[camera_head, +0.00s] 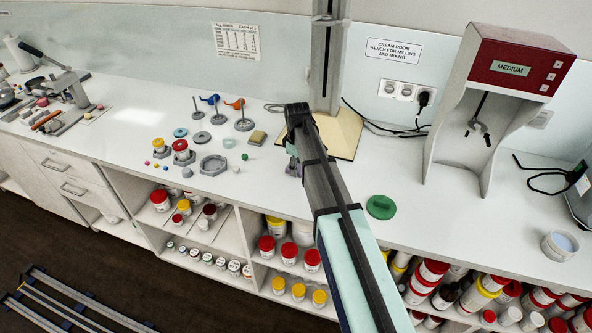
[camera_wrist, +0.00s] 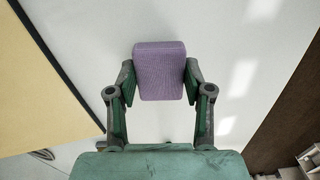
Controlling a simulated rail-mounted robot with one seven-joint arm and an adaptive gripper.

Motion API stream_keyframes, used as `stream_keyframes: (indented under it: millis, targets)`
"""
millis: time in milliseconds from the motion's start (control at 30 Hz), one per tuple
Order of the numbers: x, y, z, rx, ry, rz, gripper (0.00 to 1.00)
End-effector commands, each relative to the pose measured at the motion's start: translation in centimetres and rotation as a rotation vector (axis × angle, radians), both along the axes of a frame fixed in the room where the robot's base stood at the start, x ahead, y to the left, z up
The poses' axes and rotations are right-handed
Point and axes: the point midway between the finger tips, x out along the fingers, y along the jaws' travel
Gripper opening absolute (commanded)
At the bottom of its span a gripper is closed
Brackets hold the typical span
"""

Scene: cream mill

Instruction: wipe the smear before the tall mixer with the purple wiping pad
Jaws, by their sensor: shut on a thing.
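The purple wiping pad (camera_wrist: 160,62) is held between the two fingers of my gripper (camera_wrist: 161,84) in the wrist view, with the white bench top beyond it. I cannot tell whether the pad touches the bench. In the head view my arm hides most of my gripper (camera_head: 292,158), which is low over the bench left of the tall mixer, and the pad is hidden there. The tall mixer (camera_head: 518,62) has a red head marked MEDIUM and stands on the bench at the right. I cannot make out a smear on the white bench before it.
A green disc (camera_head: 381,206) lies on the bench front, left of the mixer. A beige board (camera_head: 345,133) lies at the column's foot. Black cables run behind. A white cup (camera_head: 559,246) stands at the right. Several small parts and jars crowd the left bench.

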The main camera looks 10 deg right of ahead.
Motion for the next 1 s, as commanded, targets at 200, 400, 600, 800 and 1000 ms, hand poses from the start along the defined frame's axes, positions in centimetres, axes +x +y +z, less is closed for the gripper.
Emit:
stream_keyframes:
  millis: [200,400,600,800,1000]
  targets:
    - [0.0,0.1,2.9,0.000,-0.003,0.000,0.18]
    - [0.0,0.1,4.7,0.000,-0.001,0.001,0.18]
    - [0.0,0.1,6.4,0.000,-0.001,0.001,0.18]
    - [0.0,0.2,7.0,0.000,-0.001,0.001,0.18]
    - [-0.1,0.2,6.9,0.000,-0.001,0.001,0.18]
